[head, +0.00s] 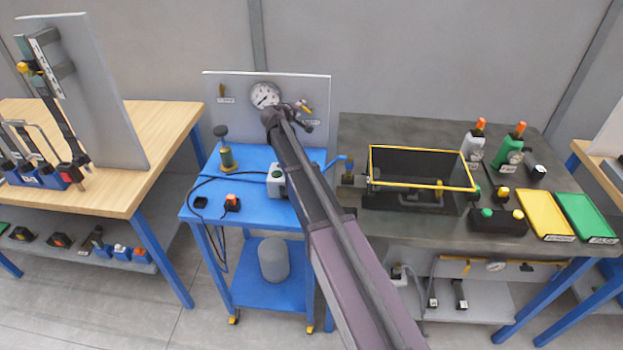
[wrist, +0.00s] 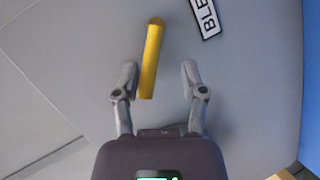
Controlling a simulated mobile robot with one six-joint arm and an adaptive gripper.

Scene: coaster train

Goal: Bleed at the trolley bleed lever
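The yellow bleed lever (wrist: 152,58) stands out against the grey panel in the wrist view, slightly tilted. A label starting "BLE" (wrist: 207,18) is beside it at the upper right. My gripper (wrist: 160,72) is open, with one finger on each side of the lever's lower end. Gaps show on both sides, and the lever is closer to the left finger. In the head view the lever (head: 306,107) shows as a small yellow piece at the right of the trolley's upright panel (head: 297,86), and my gripper (head: 301,117) is in front of it, partly hiding its label.
The panel bears a round gauge (head: 265,95) and another labelled fitting (head: 222,91) at left. The blue trolley top (head: 245,160) holds a brass-coloured part (head: 228,158) and a cable. A dark bench (head: 380,140) with a yellow-rimmed tank (head: 420,150) stands right.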

